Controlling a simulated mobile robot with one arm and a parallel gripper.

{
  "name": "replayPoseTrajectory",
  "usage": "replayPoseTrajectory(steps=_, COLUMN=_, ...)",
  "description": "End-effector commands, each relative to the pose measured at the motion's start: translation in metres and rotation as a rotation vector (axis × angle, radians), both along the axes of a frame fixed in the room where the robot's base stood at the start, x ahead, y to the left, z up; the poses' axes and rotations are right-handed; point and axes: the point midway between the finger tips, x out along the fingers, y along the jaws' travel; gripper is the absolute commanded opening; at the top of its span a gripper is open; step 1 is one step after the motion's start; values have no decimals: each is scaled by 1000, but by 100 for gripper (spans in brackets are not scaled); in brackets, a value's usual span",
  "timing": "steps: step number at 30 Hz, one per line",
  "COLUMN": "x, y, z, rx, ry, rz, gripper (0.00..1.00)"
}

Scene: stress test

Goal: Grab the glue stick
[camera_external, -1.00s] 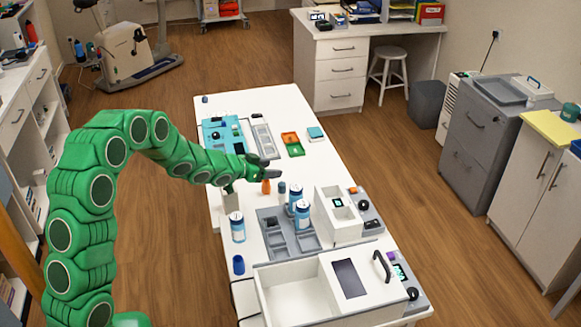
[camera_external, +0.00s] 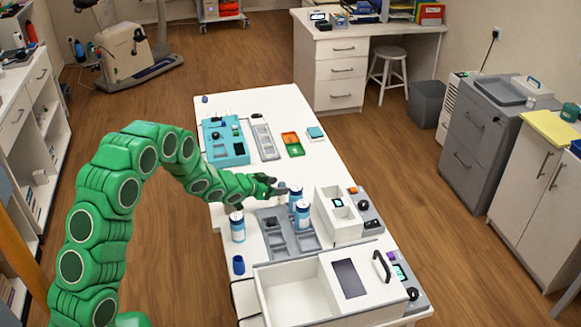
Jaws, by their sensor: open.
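A small upright grey-blue cylinder (camera_external: 282,188), possibly the glue stick, stands on the white table behind the grey tray; it is too small to be sure. My gripper (camera_external: 279,189) is low over the table at this cylinder, its jaws open. I cannot tell whether the cylinder is between the fingers or just beyond them. A small orange item seen there earlier is hidden by my gripper.
Blue-and-white canisters (camera_external: 302,213) and (camera_external: 237,227) stand close by. The grey tray (camera_external: 272,243), white two-bin box (camera_external: 338,222) and large white bin (camera_external: 290,293) fill the near table.

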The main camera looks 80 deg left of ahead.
Motion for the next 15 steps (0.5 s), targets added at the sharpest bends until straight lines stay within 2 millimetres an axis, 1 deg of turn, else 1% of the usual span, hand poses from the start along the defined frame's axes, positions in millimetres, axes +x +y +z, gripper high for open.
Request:
replayPoseTrajectory(steps=5, x=11, y=5, z=-7, rx=2, ry=-1, rz=-1, gripper=60)
replayPoseTrajectory(steps=10, x=26, y=11, z=-18, rx=-1, ry=2, rz=-1, gripper=60)
replayPoseTrajectory(steps=15, x=37, y=16, z=-23, rx=0, ry=1, rz=0, gripper=60)
